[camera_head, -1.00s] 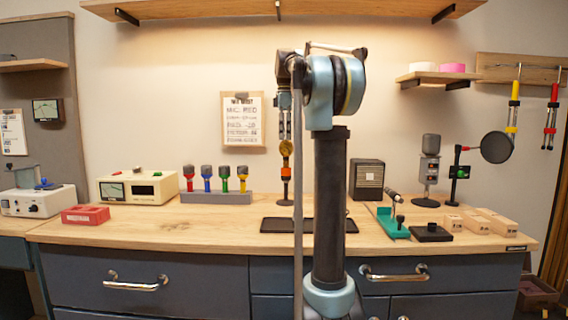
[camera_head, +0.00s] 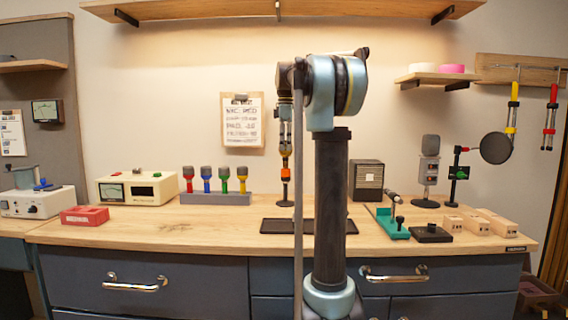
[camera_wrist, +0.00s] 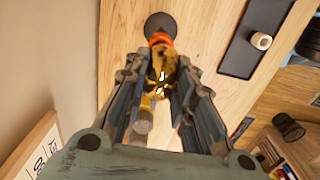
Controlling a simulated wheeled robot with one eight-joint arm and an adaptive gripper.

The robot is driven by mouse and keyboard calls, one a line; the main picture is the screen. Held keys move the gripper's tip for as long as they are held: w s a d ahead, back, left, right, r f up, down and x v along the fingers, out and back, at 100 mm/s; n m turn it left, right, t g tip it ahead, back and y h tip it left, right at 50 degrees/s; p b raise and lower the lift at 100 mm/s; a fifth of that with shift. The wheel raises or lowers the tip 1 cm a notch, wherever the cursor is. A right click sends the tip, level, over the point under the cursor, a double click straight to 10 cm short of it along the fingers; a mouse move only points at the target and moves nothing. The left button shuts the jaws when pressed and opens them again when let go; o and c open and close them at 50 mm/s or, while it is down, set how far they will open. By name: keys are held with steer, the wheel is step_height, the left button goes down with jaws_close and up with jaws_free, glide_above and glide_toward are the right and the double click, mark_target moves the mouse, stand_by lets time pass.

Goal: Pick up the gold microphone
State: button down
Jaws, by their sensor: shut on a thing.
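The gold microphone (camera_wrist: 160,68) is between the fingers of my gripper (camera_wrist: 158,88) in the wrist view. Its gold body is partly hidden by the fingers, and a paler grey cylindrical part (camera_wrist: 143,121) shows nearer the palm. An orange ring (camera_wrist: 160,39) and a round dark stand base (camera_wrist: 160,24) lie beyond it. In the head view my gripper (camera_head: 285,138) points down at the upright stand, which has an orange part (camera_head: 285,162) and a dark foot on the bench. The gripper is shut on the gold microphone, which is still in line with the stand.
A dark flat tray (camera_head: 275,226) lies in front of the stand. A rack of coloured microphones (camera_head: 216,197) stands left, a dark speaker box (camera_head: 367,180) right. The clipboard (camera_head: 242,120) hangs on the wall behind.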

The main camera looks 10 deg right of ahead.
step_height(320, 180, up, 10)
stand_by(0.7)
